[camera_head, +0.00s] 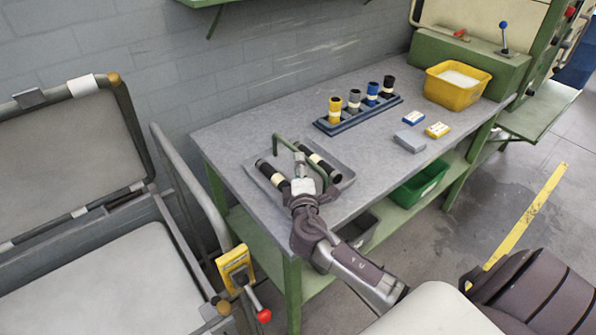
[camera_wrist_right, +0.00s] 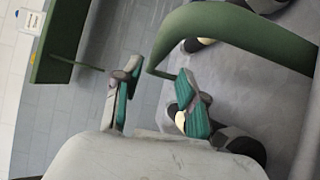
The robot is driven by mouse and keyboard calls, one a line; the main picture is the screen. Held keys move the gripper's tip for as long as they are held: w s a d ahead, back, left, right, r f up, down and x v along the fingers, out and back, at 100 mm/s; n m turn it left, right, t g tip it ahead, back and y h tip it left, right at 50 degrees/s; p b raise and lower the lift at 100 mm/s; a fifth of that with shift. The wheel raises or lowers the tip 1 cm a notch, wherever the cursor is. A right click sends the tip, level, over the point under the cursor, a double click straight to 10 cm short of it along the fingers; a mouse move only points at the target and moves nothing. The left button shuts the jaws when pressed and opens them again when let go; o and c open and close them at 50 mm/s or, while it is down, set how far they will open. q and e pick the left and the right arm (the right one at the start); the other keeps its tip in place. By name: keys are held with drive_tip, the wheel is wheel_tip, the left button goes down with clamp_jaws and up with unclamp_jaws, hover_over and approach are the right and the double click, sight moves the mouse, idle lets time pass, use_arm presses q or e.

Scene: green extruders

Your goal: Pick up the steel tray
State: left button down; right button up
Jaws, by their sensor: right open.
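The steel tray (camera_head: 284,163) lies on the near left part of the grey workbench. It carries dark cylinders with pale bands (camera_head: 322,165), and a green arched handle (camera_head: 287,143) rises over it. In the head view my right gripper (camera_head: 300,160) is over the tray, close to the handle, and covers part of both. In the right wrist view my right gripper (camera_wrist_right: 158,88) is open, with the green handle (camera_wrist_right: 230,35) close by its fingertips. I cannot tell whether they touch. My left gripper is not in view.
A dark rack (camera_head: 330,129) with several coloured cylinders, small boxes (camera_head: 411,141) and a yellow bin (camera_head: 457,85) stand farther along the workbench (camera_head: 235,133). A green bin (camera_head: 420,184) is on the lower shelf. A yellow control box (camera_head: 236,268) stands left of the bench.

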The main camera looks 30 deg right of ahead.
sight(298, 151)
drive_tip(key=x, duration=0.2)
drive_tip(key=r+p+x, duration=0.1)
drive_tip(key=x, duration=0.1)
drive_tip(key=shift+w+d, duration=0.1)
drive_tip(key=shift+w, duration=0.05)
drive_tip(key=shift+w+d+f+p, duration=0.1)
drive_tip(key=shift+w+d+p, duration=0.1)
drive_tip(key=shift+w+p, duration=0.1)
drive_tip(key=shift+w, duration=0.1)
clamp_jaws()
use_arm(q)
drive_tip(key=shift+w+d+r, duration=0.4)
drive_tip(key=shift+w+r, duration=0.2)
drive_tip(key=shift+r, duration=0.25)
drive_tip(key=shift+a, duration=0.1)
